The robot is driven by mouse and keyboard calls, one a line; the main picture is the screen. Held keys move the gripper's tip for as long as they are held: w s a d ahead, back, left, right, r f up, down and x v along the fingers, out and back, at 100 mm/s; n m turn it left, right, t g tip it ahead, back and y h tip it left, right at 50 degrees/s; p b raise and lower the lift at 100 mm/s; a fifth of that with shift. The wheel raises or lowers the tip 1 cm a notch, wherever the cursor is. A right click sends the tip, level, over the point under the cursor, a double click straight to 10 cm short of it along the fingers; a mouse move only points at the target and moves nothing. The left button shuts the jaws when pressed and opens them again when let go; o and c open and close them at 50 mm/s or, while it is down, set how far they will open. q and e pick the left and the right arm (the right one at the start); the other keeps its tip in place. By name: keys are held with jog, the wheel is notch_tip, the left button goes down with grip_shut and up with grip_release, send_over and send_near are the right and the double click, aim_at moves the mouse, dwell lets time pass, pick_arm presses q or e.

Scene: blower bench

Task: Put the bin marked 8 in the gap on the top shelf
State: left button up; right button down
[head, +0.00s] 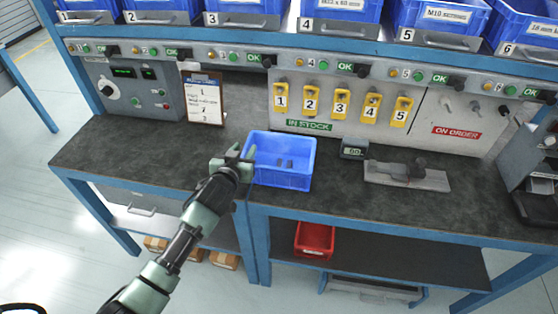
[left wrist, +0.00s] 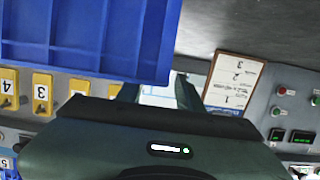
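A blue bin (head: 283,178) stands on the dark bench top, with small grey items inside; no number shows on it. It also fills the upper left of the left wrist view (left wrist: 85,40). My left gripper (head: 233,158) is at the bin's left rim. Its fingers (left wrist: 158,92) stand apart in the left wrist view, with the bin's edge overlapping the space between them; I cannot tell whether they touch it. The shelf row at the top holds blue bins marked 1 to 6. A wide gap does not show in this row. My right gripper is out of view.
A small display box (head: 354,149) and a grey plate with a dark handle (head: 407,174) lie to the right. Yellow numbered tags (head: 340,104) hang on the back panel. A red bin (head: 314,240) sits on the lower shelf.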

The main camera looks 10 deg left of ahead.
pick_arm(q)
jog(key=shift+x, duration=1.45)
jog(key=shift+s+f, duration=0.1)
jog(key=shift+c, duration=0.3)
grip_shut()
